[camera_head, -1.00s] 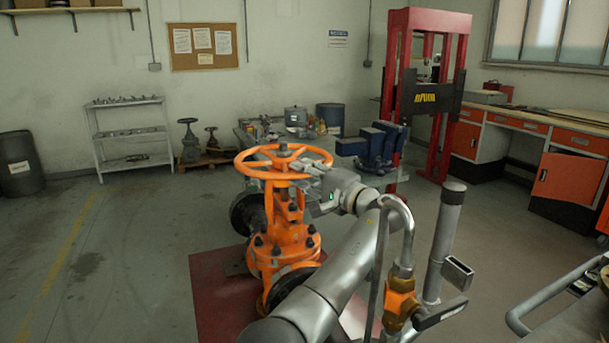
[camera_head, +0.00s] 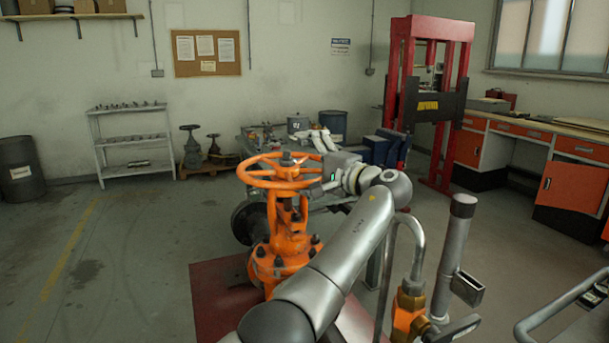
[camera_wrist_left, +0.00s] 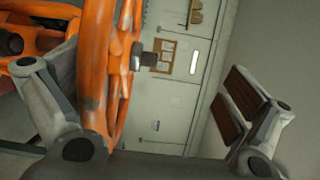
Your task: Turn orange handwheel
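The orange handwheel (camera_head: 268,182) sits level on top of the orange gate valve (camera_head: 285,250) in the head view. My left gripper (camera_head: 318,150) is at the wheel's right far side, its upper finger raised above the rim. In the left wrist view the gripper (camera_wrist_left: 150,82) has its two fingers wide apart. The wheel's rim (camera_wrist_left: 96,65) passes between them, close to the left finger and far from the right one. I cannot tell whether that finger touches the rim. My forearm hides part of the valve's right side. My right gripper is not in view.
The valve stands on a red plate (camera_head: 215,295). Behind it are a cluttered bench and a blue vise (camera_head: 378,150). A red press (camera_head: 440,60) stands back right. A pipe with a small orange valve (camera_head: 409,306) is close by at the right. The floor at left is clear.

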